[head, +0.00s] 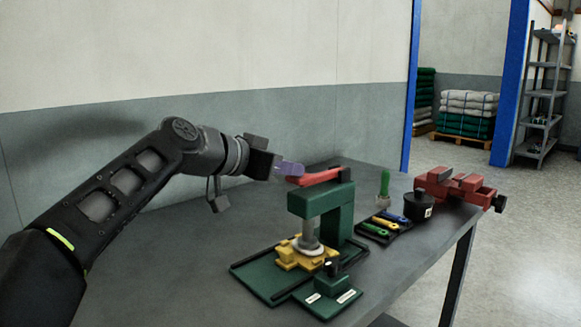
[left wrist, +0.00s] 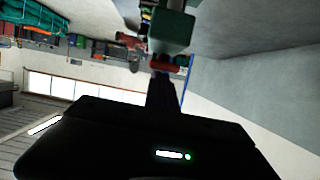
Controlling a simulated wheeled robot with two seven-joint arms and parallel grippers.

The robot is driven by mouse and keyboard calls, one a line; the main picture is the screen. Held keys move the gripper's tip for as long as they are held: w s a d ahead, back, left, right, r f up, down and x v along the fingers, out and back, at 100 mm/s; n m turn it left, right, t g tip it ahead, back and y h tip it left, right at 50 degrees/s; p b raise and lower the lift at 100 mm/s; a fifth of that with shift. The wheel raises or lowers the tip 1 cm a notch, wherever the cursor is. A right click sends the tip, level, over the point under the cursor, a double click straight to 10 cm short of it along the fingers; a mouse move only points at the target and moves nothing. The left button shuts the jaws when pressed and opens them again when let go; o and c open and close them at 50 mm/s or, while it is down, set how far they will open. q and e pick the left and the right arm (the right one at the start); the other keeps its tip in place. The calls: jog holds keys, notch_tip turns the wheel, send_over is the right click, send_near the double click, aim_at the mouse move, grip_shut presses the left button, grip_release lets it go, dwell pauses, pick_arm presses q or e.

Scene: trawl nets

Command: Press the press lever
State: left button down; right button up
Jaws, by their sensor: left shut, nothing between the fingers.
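The press (head: 335,210) has a dark green C-shaped frame and base and stands on the grey table. Its red press lever (head: 320,177) lies across the top, its free end toward the left. A yellow fixture (head: 301,254) sits under the grey ram. My left gripper (head: 298,169) is shut and empty, with its fingertips right by the lever's left end; I cannot tell whether they touch. In the left wrist view the fingers (left wrist: 163,92) point at the red lever (left wrist: 165,64), with the green press (left wrist: 172,32) beyond. My right gripper is not in view.
On the grey table (head: 180,260), right of the press, are a tray of coloured-handled tools (head: 380,228), a black round container (head: 419,205), a green brush-like item (head: 384,184) and a red vise (head: 458,186). The table's left part is clear.

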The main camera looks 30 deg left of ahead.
pick_arm(q)
jog(key=s+a+r+p, duration=0.2)
jog(key=s+r, duration=0.4)
jog(key=s, duration=0.3)
jog(key=shift+a+r, duration=0.3)
jog(key=shift+a, duration=0.25)
dwell(0.5)
